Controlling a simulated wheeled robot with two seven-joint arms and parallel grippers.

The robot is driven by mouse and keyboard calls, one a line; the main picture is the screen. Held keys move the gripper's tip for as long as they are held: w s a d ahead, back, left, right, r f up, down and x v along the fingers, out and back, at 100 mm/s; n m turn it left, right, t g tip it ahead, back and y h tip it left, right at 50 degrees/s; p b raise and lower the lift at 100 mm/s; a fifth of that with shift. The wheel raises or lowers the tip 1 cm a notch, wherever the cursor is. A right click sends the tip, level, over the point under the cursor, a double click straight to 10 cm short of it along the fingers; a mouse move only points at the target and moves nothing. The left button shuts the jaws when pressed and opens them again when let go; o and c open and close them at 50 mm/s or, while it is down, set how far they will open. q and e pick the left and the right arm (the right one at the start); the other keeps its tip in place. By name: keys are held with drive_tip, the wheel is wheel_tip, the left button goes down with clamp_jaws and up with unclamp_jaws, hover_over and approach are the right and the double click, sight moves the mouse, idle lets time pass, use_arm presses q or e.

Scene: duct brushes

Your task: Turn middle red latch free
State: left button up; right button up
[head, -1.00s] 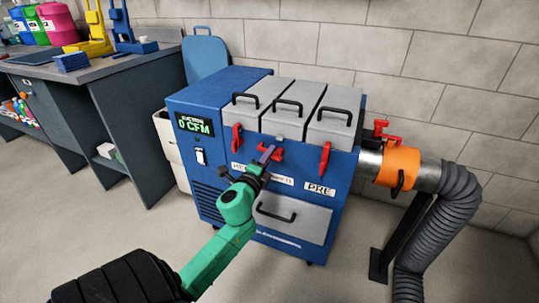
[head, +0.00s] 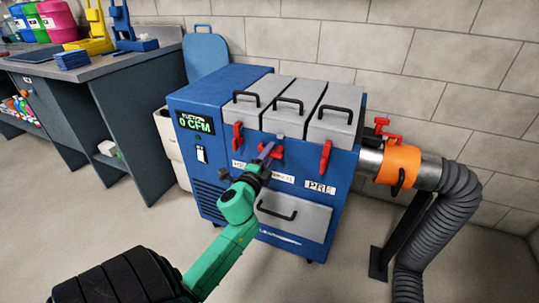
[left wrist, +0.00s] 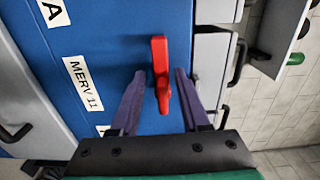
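The middle red latch (head: 276,152) is on the front of the blue machine, below the middle grey lid, partly hidden by my left gripper in the head view. It lies sideways, while the left red latch (head: 237,136) and right red latch (head: 325,157) hang upright. In the left wrist view the middle latch (left wrist: 161,75) shows between the two purple fingers, with a gap on each side. My left gripper (head: 266,152) is open around it; its spread fingers also show in the left wrist view (left wrist: 156,92). My right gripper is not in view.
The blue machine (head: 212,103) has grey lids with black handles on top and a grey drawer (head: 295,217) below. An orange collar (head: 398,165) and grey hose (head: 457,205) stand at its right. A workbench (head: 90,70) is at the left. The floor in front is clear.

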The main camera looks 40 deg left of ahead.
use_arm(q)
drive_tip(key=v, duration=1.4)
drive_tip(key=shift+s+b, duration=0.3)
drive_tip(key=shift+b, duration=0.15)
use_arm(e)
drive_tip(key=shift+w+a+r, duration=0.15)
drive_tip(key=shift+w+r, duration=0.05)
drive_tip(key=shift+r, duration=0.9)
use_arm(q)
drive_tip(key=shift+d, duration=0.15)
